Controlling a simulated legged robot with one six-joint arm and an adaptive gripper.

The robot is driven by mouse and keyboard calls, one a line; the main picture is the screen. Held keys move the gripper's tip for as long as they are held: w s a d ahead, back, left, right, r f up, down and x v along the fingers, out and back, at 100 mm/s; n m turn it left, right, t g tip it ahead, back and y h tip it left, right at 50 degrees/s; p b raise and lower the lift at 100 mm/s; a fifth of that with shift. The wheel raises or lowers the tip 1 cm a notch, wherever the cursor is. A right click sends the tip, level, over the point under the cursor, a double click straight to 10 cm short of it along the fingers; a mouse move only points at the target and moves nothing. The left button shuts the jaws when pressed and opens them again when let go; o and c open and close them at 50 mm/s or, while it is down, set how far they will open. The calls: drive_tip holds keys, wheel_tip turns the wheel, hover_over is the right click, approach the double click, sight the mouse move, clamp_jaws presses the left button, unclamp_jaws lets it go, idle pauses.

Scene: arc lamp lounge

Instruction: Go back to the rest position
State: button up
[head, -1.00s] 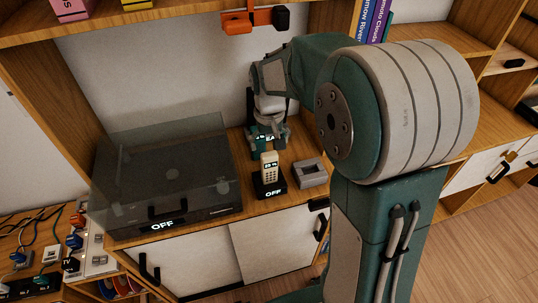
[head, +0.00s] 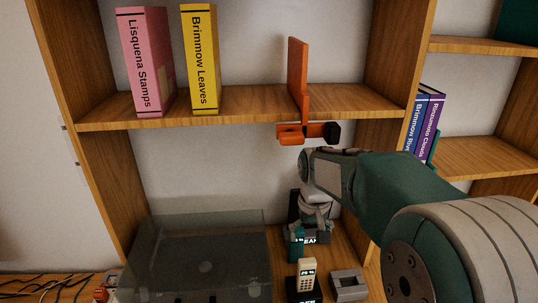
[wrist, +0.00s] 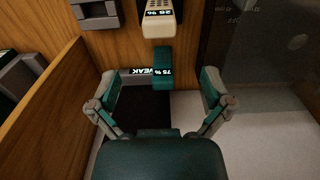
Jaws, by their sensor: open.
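My gripper (wrist: 160,88) is open in the wrist view, with a finger on either side. A teal handset (wrist: 163,68) reading 75 % lies beyond and between the fingertips, with clear gaps to both. It stands at a dark base labelled WEAK (wrist: 140,72). In the head view my gripper (head: 312,228) points down at the back of the cabinet top, partly hidden by my wrist, and the teal handset (head: 297,246) shows just below it. A cream handset (head: 307,272) stands in front on a dark base, cut by the lower edge.
A smoky-lidded record player (head: 200,262) stands to the left. A grey slotted block (head: 348,285) sits to the right. Above are a shelf (head: 250,100) with pink (head: 143,60) and yellow books (head: 201,58), and an orange bracket (head: 298,75) close over my arm.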

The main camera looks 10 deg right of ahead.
drive_tip(key=s+r+t, duration=0.2)
drive_tip(key=s+r, duration=0.1)
drive_tip(key=s, duration=0.7)
drive_tip(key=s+r+t, duration=0.3)
drive_tip(key=s, duration=0.7)
drive_tip(key=shift+s+t, duration=0.3)
drive_tip(key=shift+s, duration=0.1)
